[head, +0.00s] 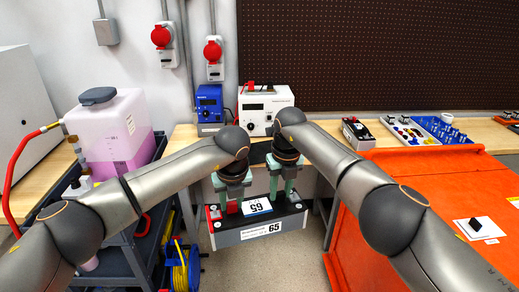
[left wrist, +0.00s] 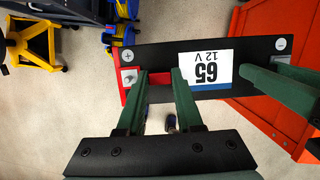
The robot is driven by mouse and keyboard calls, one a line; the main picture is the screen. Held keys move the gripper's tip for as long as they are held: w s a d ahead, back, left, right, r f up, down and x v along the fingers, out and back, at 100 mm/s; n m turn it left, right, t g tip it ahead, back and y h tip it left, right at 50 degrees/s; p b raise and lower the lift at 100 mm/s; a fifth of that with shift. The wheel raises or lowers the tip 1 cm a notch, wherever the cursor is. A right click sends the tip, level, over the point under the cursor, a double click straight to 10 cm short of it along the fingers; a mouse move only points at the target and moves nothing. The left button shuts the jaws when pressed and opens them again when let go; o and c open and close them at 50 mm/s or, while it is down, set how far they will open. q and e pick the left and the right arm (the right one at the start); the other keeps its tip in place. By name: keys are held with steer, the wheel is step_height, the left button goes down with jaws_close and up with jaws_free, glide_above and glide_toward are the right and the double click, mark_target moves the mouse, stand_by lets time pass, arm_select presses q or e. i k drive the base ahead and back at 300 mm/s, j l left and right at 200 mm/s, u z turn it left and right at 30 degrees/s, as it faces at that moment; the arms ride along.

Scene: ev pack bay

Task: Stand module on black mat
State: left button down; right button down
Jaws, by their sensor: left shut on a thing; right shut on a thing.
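A dark patch, seemingly the black mat (head: 258,152), shows on the bench, mostly hidden by my wrists.
A blue power unit (head: 209,105) and a white instrument (head: 264,108) stand at the back of the bench. A cart with a pink-liquid tank (head: 112,135) is left. An orange-covered table (head: 435,170) is right. Bare floor lies below the module.

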mark_target(264, 151)
steer(key=i+j, duration=0.1)
steer(key=i, duration=0.5)
steer(key=i+l, duration=0.15)
steer(key=i, duration=0.3)
steer(key=i+l, duration=0.2)
steer(key=i, duration=0.3)
steer(key=i+l+u, duration=0.1)
steer(key=i, duration=0.35)
